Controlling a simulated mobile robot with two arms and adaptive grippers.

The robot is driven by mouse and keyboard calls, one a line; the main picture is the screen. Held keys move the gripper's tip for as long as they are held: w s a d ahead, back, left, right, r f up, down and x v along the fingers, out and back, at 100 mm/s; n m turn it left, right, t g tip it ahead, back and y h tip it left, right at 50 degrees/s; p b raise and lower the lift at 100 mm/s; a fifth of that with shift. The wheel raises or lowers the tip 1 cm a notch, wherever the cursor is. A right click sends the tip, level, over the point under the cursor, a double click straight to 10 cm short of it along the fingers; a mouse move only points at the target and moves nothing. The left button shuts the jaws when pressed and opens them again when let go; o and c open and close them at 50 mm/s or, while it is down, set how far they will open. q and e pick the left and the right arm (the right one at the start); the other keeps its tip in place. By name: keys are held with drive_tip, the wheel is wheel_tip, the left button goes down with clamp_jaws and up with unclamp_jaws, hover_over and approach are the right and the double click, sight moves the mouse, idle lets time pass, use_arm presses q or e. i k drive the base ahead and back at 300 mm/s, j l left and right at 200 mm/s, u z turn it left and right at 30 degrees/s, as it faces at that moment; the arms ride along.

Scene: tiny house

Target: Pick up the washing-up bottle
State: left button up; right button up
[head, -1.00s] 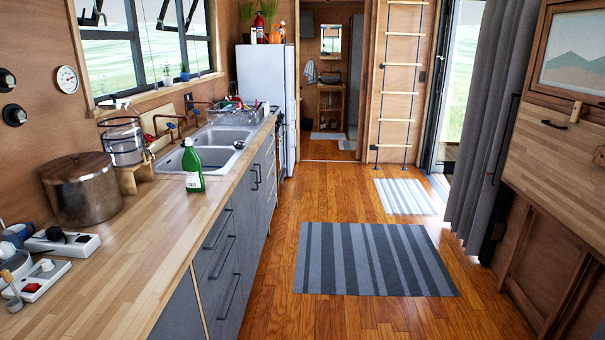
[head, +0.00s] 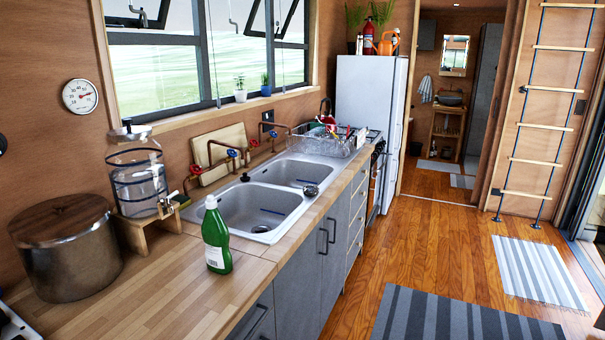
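The washing-up bottle (head: 216,238) is green with a white cap and a white label. It stands upright on the wooden counter (head: 185,285), near the counter's front edge and just in front of the double sink (head: 262,205). Nothing covers it in the head view. Neither of my grippers shows in this view.
A large metal pot (head: 68,262) with a wooden lid and a glass water dispenser (head: 138,175) on a wooden stand are left of the bottle. A dish rack (head: 330,140) stands beyond the sink. The floor (head: 350,270) along the cabinets is clear; a striped rug (head: 450,318) lies right.

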sight(214, 232)
drive_tip(key=i+l+u, duration=0.8)
